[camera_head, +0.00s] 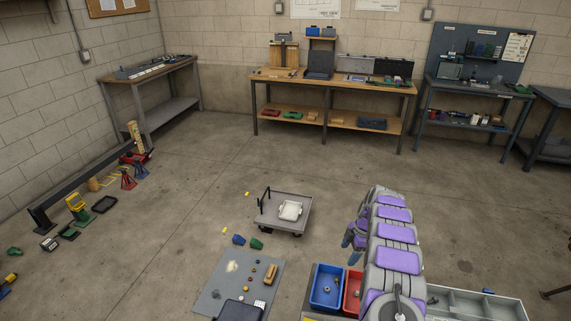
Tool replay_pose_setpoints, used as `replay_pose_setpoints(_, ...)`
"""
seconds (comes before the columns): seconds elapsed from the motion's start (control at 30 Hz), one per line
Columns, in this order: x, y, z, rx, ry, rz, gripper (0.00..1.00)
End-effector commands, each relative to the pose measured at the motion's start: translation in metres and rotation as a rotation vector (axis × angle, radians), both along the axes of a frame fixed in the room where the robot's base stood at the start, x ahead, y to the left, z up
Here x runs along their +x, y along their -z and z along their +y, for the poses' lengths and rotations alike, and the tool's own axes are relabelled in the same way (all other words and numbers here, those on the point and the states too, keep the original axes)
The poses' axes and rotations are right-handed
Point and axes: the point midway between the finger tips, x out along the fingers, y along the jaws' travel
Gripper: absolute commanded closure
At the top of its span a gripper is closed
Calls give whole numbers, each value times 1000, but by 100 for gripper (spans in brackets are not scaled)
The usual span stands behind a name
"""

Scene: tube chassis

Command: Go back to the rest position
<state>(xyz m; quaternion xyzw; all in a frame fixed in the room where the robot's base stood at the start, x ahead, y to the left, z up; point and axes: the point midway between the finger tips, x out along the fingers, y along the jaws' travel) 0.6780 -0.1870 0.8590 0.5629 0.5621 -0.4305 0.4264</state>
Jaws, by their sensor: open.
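My arm, grey with purple panels, is folded in the lower right of the head view, rising above the bins. My gripper (351,240) hangs at the left side of the folded arm, small and dark, partly hidden by the arm links. It is open, and I see nothing held in it. It is above the floor, behind the blue bin and to the right of the low grey cart (285,212).
A blue bin (318,302) and a red bin (352,306) with small parts sit beside my arm. A grey divided tray (480,303) is at right. A grey mat (212,290) with small parts lies left.

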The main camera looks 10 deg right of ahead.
Motion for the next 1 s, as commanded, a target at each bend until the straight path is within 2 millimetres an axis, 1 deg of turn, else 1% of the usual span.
replay_pose_setpoints(0.07,0,-6,3,0,10,3,24)
replay_pose_setpoints(0.17,-2,-26,12,-1,43,12,24)
replay_pose_setpoints(0.27,-9,-52,27,0,102,39,24)
replay_pose_setpoints(0.3,-12,-65,33,-1,130,48,24)
replay_pose_setpoints(0.47,-31,-111,60,-10,240,96,24)
replay_pose_setpoints(0.57,-46,-138,75,-17,309,125,24)
replay_pose_setpoints(0.7,-72,-174,96,-33,403,162,24)
replay_pose_setpoints(0.77,-85,-187,105,-42,445,182,24)
replay_pose_setpoints(0.8,-93,-197,110,-47,472,190,24)
replay_pose_setpoints(0.97,-131,-230,131,-74,583,229,24)
replay_pose_setpoints(1.0,-142,-238,136,-82,611,237,24)
